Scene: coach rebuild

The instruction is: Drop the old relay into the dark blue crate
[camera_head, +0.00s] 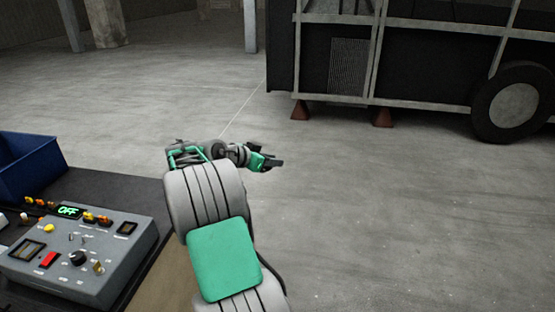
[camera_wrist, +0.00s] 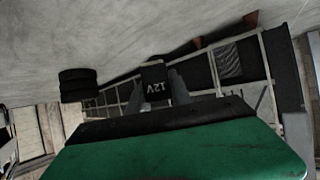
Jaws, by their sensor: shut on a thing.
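My gripper (camera_head: 277,163) reaches out over the open floor to the right of the bench in the head view. In the wrist view my gripper (camera_wrist: 160,92) is shut on a small black block marked "12V", the relay (camera_wrist: 154,76). In the head view the relay is too small and dark to tell from the fingers. The dark blue crate (camera_head: 42,176) stands at the left edge on the bench, behind the control box, well to the left of my gripper. Its inside is mostly cut off by the picture edge.
A grey control box (camera_head: 85,245) with a lit OFF display, knobs and switches sits on the dark bench (camera_head: 125,190). A bus frame (camera_head: 400,60) rests on red-brown stands (camera_head: 382,117) at the back right, with a wheel (camera_head: 512,103). The concrete floor between is clear.

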